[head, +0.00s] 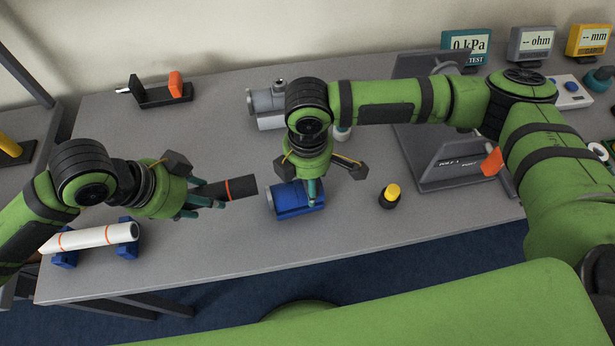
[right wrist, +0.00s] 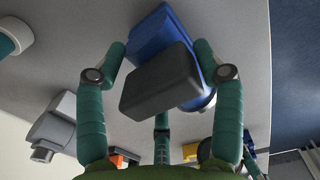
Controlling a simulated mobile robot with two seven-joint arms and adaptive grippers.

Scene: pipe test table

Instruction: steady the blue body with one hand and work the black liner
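The blue body (head: 290,201) lies on the grey table in the middle of the head view. My right gripper (head: 312,192) is over its right part. In the right wrist view its fingers (right wrist: 160,52) close in on both sides of the blue body (right wrist: 150,36), and a dark block hides part of it. The black liner (head: 243,187), a dark cylinder with an orange band, is in my left gripper (head: 212,200). The fingers are shut around its left part. Its free right end points toward the blue body's left end, with a small gap between them.
A white tube (head: 95,237) rests on blue supports at the front left. A black stand with an orange piece (head: 160,94) is behind. A grey metal fitting (head: 265,105) lies behind the right gripper. A yellow-topped black bottle (head: 390,195) and a grey stand (head: 455,165) are to the right.

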